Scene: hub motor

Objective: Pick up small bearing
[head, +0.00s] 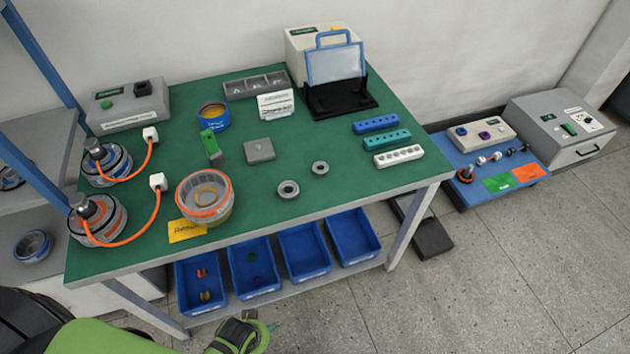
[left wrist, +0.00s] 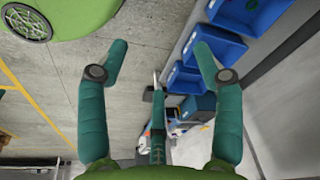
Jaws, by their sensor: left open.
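The small bearing (head: 320,173) is a small grey ring lying flat on the green-topped table (head: 350,215), right of the middle. A larger grey ring-shaped bearing (head: 288,195) lies to its left and nearer the front edge. My left gripper (head: 262,328) is low in front of the table, near the blue bins and well away from both rings. In the left wrist view my left gripper (left wrist: 159,52) has its two green fingers wide apart with nothing between them. Neither bearing shows in that view. My right gripper is not seen.
An orange-ringed motor housing (head: 205,212) stands left of the bearings. A flat grey block (head: 259,151) lies behind them, and socket strips (head: 399,155) lie to the right. Blue bins (head: 304,252) sit on a shelf below the table edge. Table surface around the small bearing is clear.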

